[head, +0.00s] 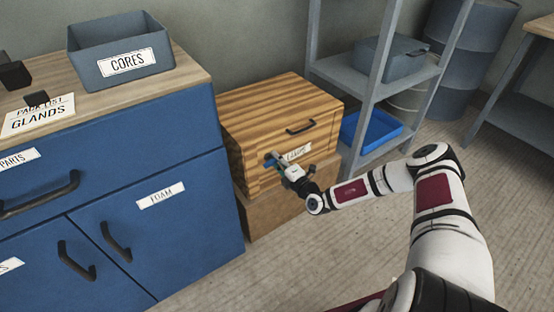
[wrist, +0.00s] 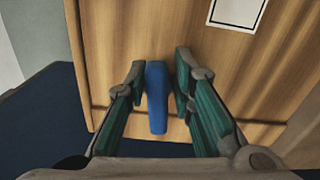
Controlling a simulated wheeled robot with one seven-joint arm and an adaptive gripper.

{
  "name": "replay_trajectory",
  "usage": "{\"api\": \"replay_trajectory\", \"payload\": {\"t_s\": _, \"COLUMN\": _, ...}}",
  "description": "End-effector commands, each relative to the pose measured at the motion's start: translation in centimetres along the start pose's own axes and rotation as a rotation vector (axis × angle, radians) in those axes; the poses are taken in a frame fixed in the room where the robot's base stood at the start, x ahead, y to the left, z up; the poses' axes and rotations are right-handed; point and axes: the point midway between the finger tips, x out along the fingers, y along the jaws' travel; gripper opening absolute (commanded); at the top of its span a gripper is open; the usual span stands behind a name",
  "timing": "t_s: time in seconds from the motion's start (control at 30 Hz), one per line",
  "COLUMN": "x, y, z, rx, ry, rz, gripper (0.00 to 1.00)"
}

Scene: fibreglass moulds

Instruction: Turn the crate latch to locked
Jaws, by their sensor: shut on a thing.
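The wooden crate (head: 275,100) has a striped lid with a dark handle and a label on its front. My gripper (head: 274,160) is at the left part of the crate's front, left of the label. The blue latch (wrist: 156,98) stands between the green finger pads of my gripper (wrist: 160,76) in the wrist view, running nearly up and down in that picture. My gripper is shut on it. In the head view the latch is small and mostly hidden by the fingers. Any lock marking is not visible.
The crate rests on a brown box (head: 270,213). A blue cabinet (head: 190,240) stands close on the left, with a grey CORES bin (head: 150,72) on top. A grey shelf (head: 405,85) with a blue tray (head: 370,133) is on the right. The floor in front is clear.

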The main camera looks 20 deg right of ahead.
Motion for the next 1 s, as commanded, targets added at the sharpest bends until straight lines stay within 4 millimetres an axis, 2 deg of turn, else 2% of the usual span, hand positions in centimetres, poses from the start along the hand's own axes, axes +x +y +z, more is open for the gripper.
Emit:
{"api": "replay_trajectory", "payload": {"t_s": 0.03, "x": 0.02, "y": 0.16, "z": -0.7, "rx": 0.03, "ry": 0.012, "rz": 0.005, "gripper": 0.0}}
{"api": "replay_trajectory", "payload": {"t_s": 0.33, "x": 0.04, "y": 0.1, "z": -0.62, "rx": 0.129, "ry": 0.011, "rz": 0.006, "gripper": 0.0}}
{"api": "replay_trajectory", "payload": {"t_s": 0.87, "x": 0.07, "y": 0.15, "z": -0.58, "rx": 0.146, "ry": 0.011, "rz": 0.008, "gripper": 0.0}}
{"api": "replay_trajectory", "payload": {"t_s": 0.9, "x": 0.07, "y": 0.15, "z": -0.57, "rx": 0.146, "ry": 0.011, "rz": 0.008, "gripper": 0.32}}
{"api": "replay_trajectory", "payload": {"t_s": 0.93, "x": 0.07, "y": 0.14, "z": -0.55, "rx": 0.145, "ry": 0.011, "rz": 0.008, "gripper": 0.35}}
{"api": "replay_trajectory", "payload": {"t_s": 1.0, "x": 0.06, "y": 0.08, "z": -0.45, "rx": 0.145, "ry": 0.009, "rz": 0.007, "gripper": 0.35}}
